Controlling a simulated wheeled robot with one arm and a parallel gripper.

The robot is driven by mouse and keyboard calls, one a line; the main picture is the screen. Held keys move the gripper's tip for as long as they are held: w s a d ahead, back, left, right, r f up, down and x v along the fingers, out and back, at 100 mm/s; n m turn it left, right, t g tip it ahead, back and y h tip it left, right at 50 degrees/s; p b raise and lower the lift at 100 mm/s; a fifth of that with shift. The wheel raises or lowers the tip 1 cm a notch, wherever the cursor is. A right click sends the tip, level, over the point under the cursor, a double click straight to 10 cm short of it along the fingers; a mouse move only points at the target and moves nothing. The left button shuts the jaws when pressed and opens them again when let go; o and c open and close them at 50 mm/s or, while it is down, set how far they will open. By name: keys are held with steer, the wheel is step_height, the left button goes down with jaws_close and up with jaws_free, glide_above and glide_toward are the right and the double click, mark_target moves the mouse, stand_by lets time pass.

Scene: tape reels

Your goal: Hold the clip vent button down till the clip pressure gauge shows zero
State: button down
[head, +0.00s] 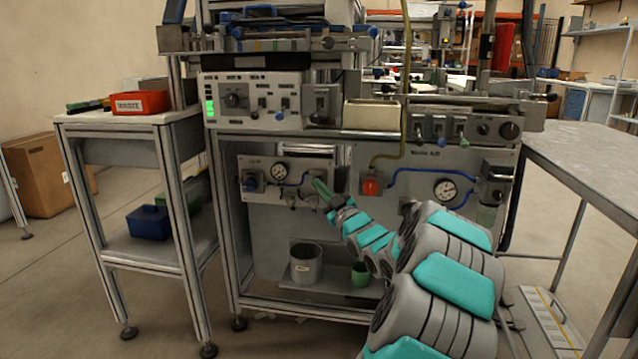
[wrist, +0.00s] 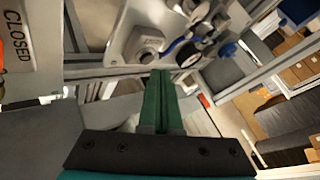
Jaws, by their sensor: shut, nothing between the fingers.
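The left panel (head: 263,163) under the bench carries a small round gauge (head: 279,170), which I take as the clip pressure gauge; its needle is too small to read. In the wrist view the gauge (wrist: 189,56) shows at a steep angle. A grey round button-like part (wrist: 149,51) sits on the panel just beyond my fingertips; it looks like the vent button, but its label is unreadable. My gripper (head: 318,184) is shut and empty, its green fingers (wrist: 162,73) pointing at the panel's right part. I cannot tell whether they touch the button.
The right panel has a red switch (head: 370,186) and another gauge (head: 446,190). A grey bucket (head: 306,262) and green cup (head: 360,273) stand on the shelf below. A CLOSED sign (wrist: 20,40) shows in the wrist view.

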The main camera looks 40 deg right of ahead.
steer(key=shift+s+a, duration=0.1)
steer(key=s+a+b, duration=0.3)
steer(key=shift+a, duration=0.35)
stand_by(0.3)
stand_by(0.4)
